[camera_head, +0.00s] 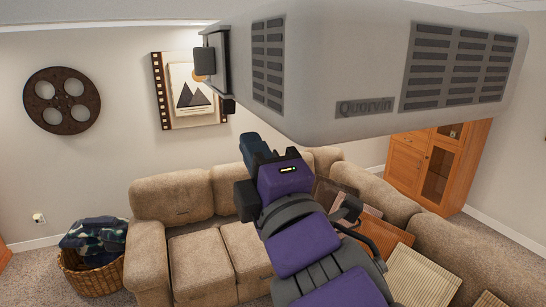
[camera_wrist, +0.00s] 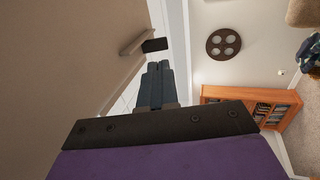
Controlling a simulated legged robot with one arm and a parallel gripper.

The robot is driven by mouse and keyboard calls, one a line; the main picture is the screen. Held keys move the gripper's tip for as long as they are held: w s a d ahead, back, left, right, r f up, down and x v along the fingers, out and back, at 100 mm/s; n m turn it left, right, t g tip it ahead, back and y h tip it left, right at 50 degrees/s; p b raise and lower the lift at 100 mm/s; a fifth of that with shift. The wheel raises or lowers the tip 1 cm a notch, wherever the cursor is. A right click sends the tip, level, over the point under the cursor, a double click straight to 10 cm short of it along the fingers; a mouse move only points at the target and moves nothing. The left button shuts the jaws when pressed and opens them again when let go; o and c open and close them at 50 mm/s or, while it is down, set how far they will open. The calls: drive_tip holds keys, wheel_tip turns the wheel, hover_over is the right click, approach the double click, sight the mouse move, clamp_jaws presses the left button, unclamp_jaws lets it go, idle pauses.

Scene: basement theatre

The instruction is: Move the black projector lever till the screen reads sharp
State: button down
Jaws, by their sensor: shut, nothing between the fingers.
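The grey projector (camera_head: 350,60), marked Quorvin, hangs from the ceiling and fills the upper right of the head view. A black block (camera_head: 205,61), apparently the lever's end, sticks out at its left end. In the wrist view, a black block (camera_wrist: 155,45) sits at the end of a pale bar beside the projector's tan-looking side (camera_wrist: 60,60). My gripper (camera_head: 249,140) is below the projector's left part, shut and empty. In the wrist view its fingertips (camera_wrist: 158,66) are together, just below the black block in the picture; I cannot tell whether they touch. The screen is not in view.
A beige sectional sofa (camera_head: 196,262) stands below my arm. A wooden cabinet (camera_head: 412,160) is at the back right. A wicker basket (camera_head: 93,279) is at the lower left. A film reel (camera_head: 62,101) and a framed picture (camera_head: 190,92) hang on the wall. The space left of the projector looks clear.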

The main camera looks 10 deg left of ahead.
sight(231, 111)
drive_tip(key=p+x, duration=0.1)
drive_tip(key=x, duration=0.7)
drive_tip(key=shift+p, duration=0.35)
drive_tip(key=shift+w, duration=0.1)
drive_tip(key=shift+w+a+f+t+b, duration=0.15)
drive_tip(key=shift+w+t+b, duration=0.15)
drive_tip(key=shift+b, duration=0.8)
drive_tip(key=shift+w+a+y+b, duration=0.3)
drive_tip(key=shift+w+a+b, duration=0.15)
drive_tip(key=shift+b, duration=0.15)
